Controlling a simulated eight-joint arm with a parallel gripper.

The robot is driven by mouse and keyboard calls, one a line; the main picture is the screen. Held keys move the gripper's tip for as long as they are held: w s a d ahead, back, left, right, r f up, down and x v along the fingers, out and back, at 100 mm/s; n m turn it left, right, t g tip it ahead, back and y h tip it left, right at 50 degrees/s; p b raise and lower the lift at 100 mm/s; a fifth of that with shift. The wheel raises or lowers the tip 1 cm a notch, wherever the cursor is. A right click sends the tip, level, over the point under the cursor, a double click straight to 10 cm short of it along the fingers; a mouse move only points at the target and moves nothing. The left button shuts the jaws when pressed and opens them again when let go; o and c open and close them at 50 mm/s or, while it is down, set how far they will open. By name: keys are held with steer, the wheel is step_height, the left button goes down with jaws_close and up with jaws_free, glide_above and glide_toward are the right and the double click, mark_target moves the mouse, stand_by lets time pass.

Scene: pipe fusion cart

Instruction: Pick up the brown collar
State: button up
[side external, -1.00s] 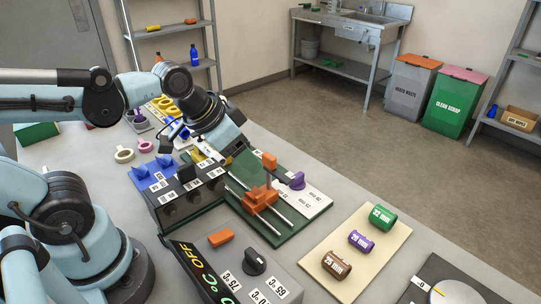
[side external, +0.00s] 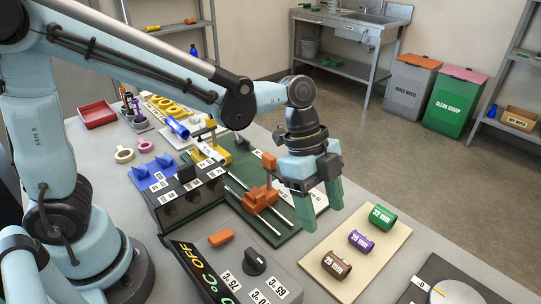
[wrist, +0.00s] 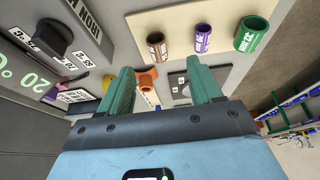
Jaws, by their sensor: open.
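The brown collar (side external: 337,264) lies on its side at the near end of a cream board (side external: 386,256), its label facing up. A purple collar (side external: 361,240) and a green collar (side external: 382,217) lie behind it in a row. My gripper (side external: 321,211) points down, open and empty, above the left edge of the board, behind the brown collar in the side view. In the wrist view, the brown collar (wrist: 156,45) shows beyond the gap between my green fingers (wrist: 160,68). Nothing touches it.
A green base with an orange clamp (side external: 260,197) and steel rods stands left of my gripper. A heater control box with a black knob (side external: 254,262) sits in front. A dark plate with a dial (side external: 455,292) is at the near right. The board's right side is clear.

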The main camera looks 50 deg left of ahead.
glide_above(329, 254)
steer(key=a, duration=0.2)
steer(key=f, duration=0.4)
steer(key=shift+w+a, duration=0.1)
steer(key=shift+w, duration=0.25)
steer(key=shift+s+x, duration=0.15)
steer(key=shift+x, duration=0.85)
steer(key=shift+s+x, duration=0.15)
steer(key=shift+x, duration=1.65)
steer(key=shift+a, duration=0.1)
steer(key=shift+c, duration=0.4)
steer(key=c, duration=1.1)
steer(key=shift+o, duration=0.2)
steer(key=shift+r, duration=0.1)
